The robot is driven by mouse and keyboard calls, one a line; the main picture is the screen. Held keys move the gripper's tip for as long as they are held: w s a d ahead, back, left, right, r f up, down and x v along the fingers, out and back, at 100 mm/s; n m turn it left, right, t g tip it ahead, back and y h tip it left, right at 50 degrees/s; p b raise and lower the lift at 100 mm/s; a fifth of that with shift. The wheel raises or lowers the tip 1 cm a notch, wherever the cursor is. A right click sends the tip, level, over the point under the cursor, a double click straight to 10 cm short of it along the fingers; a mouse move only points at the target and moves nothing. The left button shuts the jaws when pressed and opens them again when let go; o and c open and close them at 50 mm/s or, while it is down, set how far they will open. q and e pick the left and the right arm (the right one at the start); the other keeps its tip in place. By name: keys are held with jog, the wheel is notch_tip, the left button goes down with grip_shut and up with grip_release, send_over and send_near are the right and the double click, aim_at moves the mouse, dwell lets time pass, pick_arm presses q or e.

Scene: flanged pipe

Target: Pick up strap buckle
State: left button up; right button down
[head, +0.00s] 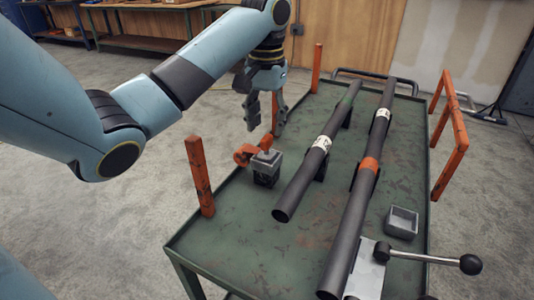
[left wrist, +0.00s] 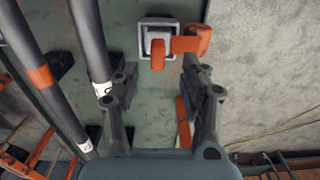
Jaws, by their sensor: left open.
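The strap buckle shows as an orange piece (head: 245,153) at a small dark grey block (head: 266,173) near the left edge of the green table. In the left wrist view the orange strap buckle (left wrist: 188,44) lies across the grey block (left wrist: 147,24), at the top middle. My left gripper (head: 265,122) is open and empty, pointing down above and a little beyond the buckle. My right gripper is not in view.
Two dark pipes (head: 303,175) (head: 355,205) lie along the green table (head: 240,240), right of the block. Orange posts (head: 200,177) (head: 317,67) stand at the left edge, with an orange rail (head: 455,130) at right. A grey tray (head: 401,222) and a black-knobbed lever (head: 430,258) are at front right.

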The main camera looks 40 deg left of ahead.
aim_at(267, 137)
pick_arm(q)
jog(key=f, duration=0.2)
jog(key=f+b, duration=0.1)
jog(key=f, duration=0.2)
jog(key=shift+s+d, duration=0.1)
jog(key=shift+d, duration=0.1)
grip_shut()
jog(key=shift+r, duration=0.1)
